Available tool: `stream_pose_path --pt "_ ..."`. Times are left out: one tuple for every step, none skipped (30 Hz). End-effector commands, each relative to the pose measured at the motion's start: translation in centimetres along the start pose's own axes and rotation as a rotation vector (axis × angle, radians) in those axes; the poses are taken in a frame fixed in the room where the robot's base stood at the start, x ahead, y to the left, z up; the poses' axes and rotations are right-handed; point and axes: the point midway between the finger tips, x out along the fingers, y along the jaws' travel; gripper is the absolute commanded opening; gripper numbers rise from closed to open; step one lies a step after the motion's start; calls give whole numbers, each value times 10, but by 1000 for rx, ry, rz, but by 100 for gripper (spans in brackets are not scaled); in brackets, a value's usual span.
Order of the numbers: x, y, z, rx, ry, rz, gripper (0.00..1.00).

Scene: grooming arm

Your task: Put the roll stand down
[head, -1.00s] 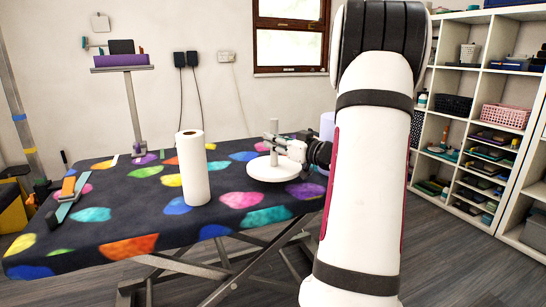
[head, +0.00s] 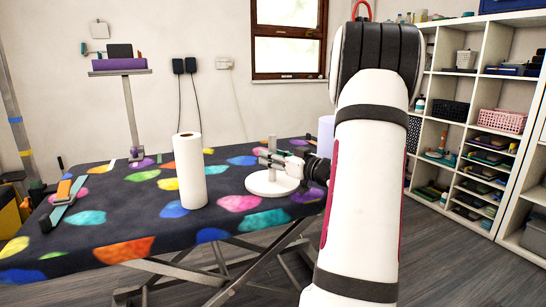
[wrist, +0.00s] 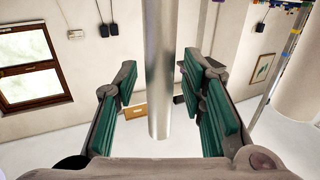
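The roll stand is a white round base (head: 271,184) with an upright metal post (head: 272,144). The base lies flat on the patterned table, right of the paper roll. My gripper (head: 283,160) is at the post from the right, above the base. In the wrist view, which is upside down, the post (wrist: 160,60) runs between the green finger pads of my gripper (wrist: 158,85). The pads stand apart with a gap on both sides of the post, so the gripper is open. The base is out of the wrist view.
A white paper roll (head: 190,170) stands upright left of the stand. A pale purple cylinder (head: 326,135) is behind my arm. The dark table (head: 110,215) has colourful spots and an orange and teal strap item (head: 65,200) at its left. Shelves (head: 480,130) stand at right.

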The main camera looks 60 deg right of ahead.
Motion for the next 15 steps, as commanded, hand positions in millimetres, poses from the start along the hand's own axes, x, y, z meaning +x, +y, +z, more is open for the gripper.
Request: stream_pose_path --pt "0 0 -2 -1 0 0 37" --pt "0 0 -3 -1 1 0 37" --pt "-3 0 -3 0 0 1 37" --pt "-6 0 -3 0 -1 1 37" --pt "-9 1 -3 0 -1 2 37" --pt "-15 1 -3 0 -1 2 37" --pt "-20 1 -4 0 -2 3 37" --pt "-26 1 -4 1 -2 4 37" --pt "-34 1 -4 2 -1 4 37" --pt "-40 1 -4 0 -2 4 37" --pt "-47 1 -4 0 -2 4 37" --pt "-55 1 -4 1 -2 5 37" --pt "-61 1 -4 1 -1 4 37" --pt "-68 1 -4 2 -2 4 37" --pt "-76 1 -4 2 -1 4 37"
